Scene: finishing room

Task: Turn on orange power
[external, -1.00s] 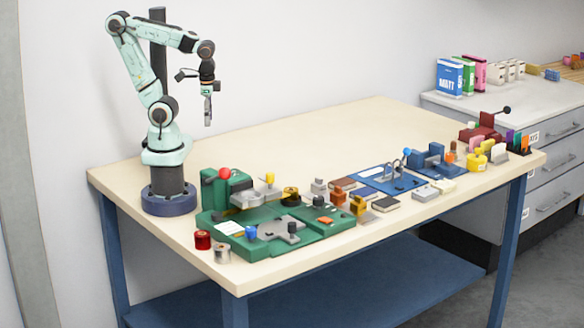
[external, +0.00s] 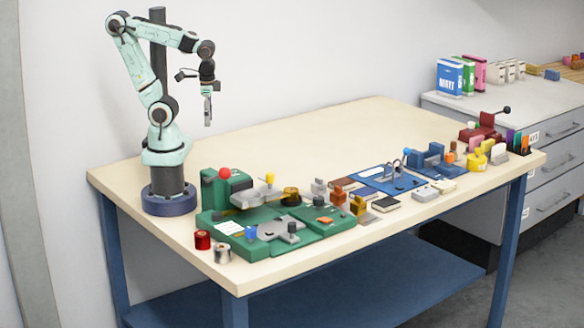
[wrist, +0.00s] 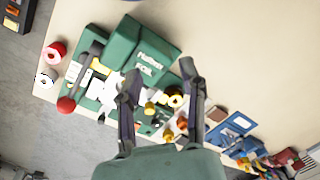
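A green machine (external: 275,243) stands at the front of the cream table, with a red ball knob, a yellow knob and blue and black knobs on it. A small orange switch (external: 324,220) sits on its right front part; I cannot tell its position. My gripper (external: 208,117) hangs pointing down, well above the table behind the machine, touching nothing. In the wrist view the green machine (wrist: 142,50) lies beyond my gripper (wrist: 160,78), whose two fingers are apart with nothing between them. The fingers cover part of the machine there, and I cannot clearly pick out the orange switch.
A red spool (external: 203,240) and a silver spool (external: 222,253) stand left of the machine. Brown and orange blocks, a blue tray (external: 372,181), a blue fixture (external: 432,160) and a dark red device (external: 485,133) line the right side. The table's back middle is clear.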

